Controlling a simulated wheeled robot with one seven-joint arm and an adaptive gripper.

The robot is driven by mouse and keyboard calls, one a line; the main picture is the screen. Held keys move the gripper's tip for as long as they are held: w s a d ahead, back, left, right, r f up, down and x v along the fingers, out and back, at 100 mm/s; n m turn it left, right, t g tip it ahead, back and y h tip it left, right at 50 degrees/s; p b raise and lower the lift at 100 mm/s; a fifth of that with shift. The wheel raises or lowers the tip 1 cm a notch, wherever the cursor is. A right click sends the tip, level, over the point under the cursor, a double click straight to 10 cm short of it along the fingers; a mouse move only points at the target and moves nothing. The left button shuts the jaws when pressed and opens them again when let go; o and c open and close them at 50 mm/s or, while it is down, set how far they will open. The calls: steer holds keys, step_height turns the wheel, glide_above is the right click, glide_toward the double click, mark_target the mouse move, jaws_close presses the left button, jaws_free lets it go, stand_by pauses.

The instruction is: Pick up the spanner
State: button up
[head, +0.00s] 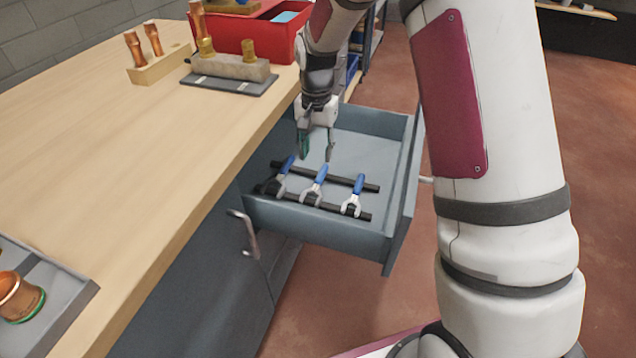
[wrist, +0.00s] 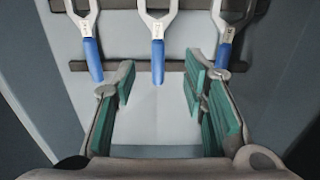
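Several spanners with blue handles and silver open jaws lie side by side across two black rails in an open drawer. In the head view there is a left spanner (head: 282,180), a middle spanner (head: 314,187) and a right spanner (head: 354,196). The wrist view also shows the middle spanner (wrist: 157,55), with one on each side. My gripper (head: 316,156) is over the drawer, beyond the handle ends in the head view. Its green-padded fingers (wrist: 160,92) are wide apart and empty, with the middle handle's end between their tips in the wrist view.
The grey drawer (head: 398,165) stands open from a wooden-topped workbench (head: 130,150). On the bench are a red bin (head: 245,35), a block with copper fittings (head: 160,65) and a grey tray (head: 60,295). The drawer floor behind the rails is clear.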

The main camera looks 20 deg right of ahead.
mark_target(318, 179)
steer(key=f+b, duration=0.1)
steer(key=f, duration=0.4)
steer(key=f+b, duration=0.1)
steer(key=f, duration=0.3)
steer(key=shift+d+f, duration=0.2)
steer(key=shift+f, duration=0.15)
steer(key=shift+c, duration=0.6)
jaws_close()
